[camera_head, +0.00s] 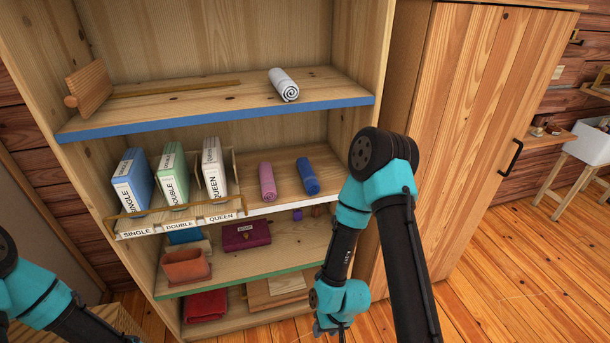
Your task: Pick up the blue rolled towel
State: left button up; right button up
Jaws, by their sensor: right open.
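The blue rolled towel (308,175) lies on the middle shelf of the wooden unit, at its right side. A pink rolled towel (267,181) lies just left of it, with a small gap between them. My right gripper (332,329) is low at the bottom of the view, below and in front of the shelves, well apart from the blue towel. It is small and partly cut off by the frame edge, open, with nothing visible in it. My left arm shows at the lower left corner, but its gripper is out of view.
A white rolled towel (284,84) lies on the top shelf (215,117). Labelled boxes stand in a rack (150,214) left of the towels. A purple pouch (246,234) and an orange bin (186,266) are on the lower shelf. A tall cabinet (470,120) stands at right.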

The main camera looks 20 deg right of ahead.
pick_arm(q)
jog(key=shift+o, duration=0.2)
jog(key=o, duration=0.7)
jog(key=shift+w+d, duration=0.1)
